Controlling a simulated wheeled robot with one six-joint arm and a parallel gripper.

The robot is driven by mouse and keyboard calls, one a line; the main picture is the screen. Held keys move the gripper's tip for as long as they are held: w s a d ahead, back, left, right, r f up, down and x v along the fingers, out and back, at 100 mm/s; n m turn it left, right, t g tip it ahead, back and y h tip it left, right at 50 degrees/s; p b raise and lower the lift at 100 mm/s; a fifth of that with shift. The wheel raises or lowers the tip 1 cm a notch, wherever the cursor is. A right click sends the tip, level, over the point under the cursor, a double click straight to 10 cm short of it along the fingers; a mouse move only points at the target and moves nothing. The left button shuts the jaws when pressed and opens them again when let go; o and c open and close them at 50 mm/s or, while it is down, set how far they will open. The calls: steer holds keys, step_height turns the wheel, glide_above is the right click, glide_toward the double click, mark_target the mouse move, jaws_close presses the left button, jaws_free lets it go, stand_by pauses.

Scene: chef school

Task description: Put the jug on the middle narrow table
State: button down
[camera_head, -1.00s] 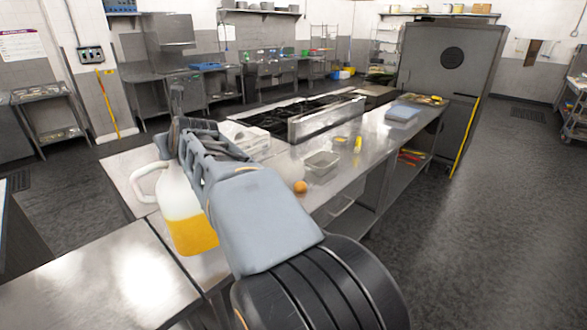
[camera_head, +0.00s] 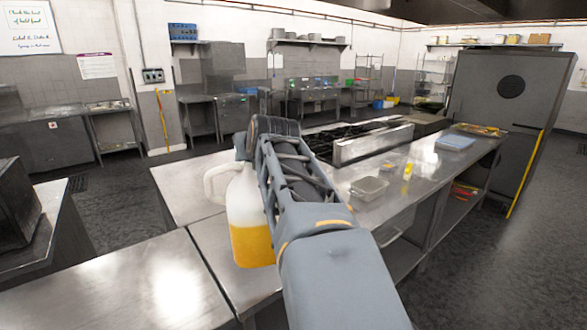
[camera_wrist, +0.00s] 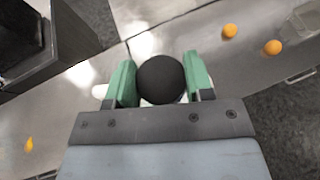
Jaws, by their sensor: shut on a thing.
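The jug (camera_head: 250,222) is a whitish, see-through bottle with a side handle and orange-yellow liquid in its lower part. It hangs nearly upright from my gripper (camera_head: 246,146) in the head view. In the wrist view, my gripper (camera_wrist: 160,78) has its green fingers shut on either side of the jug's round black cap (camera_wrist: 160,80). Steel tabletops show behind and below the jug, with a narrow section (camera_head: 215,240) beside a seam. I cannot tell which is the middle narrow table, or whether the jug's base touches the steel. My arm hides part of the jug's right side.
A stove (camera_head: 372,142) and a metal pan (camera_head: 369,188) stand on the long counter to the right. A dark box (camera_head: 18,205) stands at the left. Oranges (camera_wrist: 230,31) lie on steel in the wrist view. The front-left tabletop (camera_head: 110,285) is clear.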

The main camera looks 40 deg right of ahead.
steer(key=s+f+p+x, duration=0.1)
steer(key=f+x, duration=0.1)
steer(key=x, duration=1.3)
steer(key=shift+w+f, duration=0.15)
steer(key=shift+f, duration=0.1)
steer(key=shift+w+d+f+b, duration=0.1)
steer(key=shift+w+f+b, duration=0.1)
steer(key=shift+f+b, duration=0.55)
steer(key=shift+w+d+f+b, duration=0.15)
steer(key=shift+f+b, duration=0.1)
steer(key=shift+f, duration=0.9)
steer(key=c, duration=0.9)
jaws_free()
steer(key=shift+a+f, duration=0.1)
steer(key=shift+f, duration=0.45)
steer(key=shift+c, duration=0.2)
steer(key=o, duration=0.4)
steer(key=shift+s+r, duration=0.1)
steer(key=shift+o, duration=0.2)
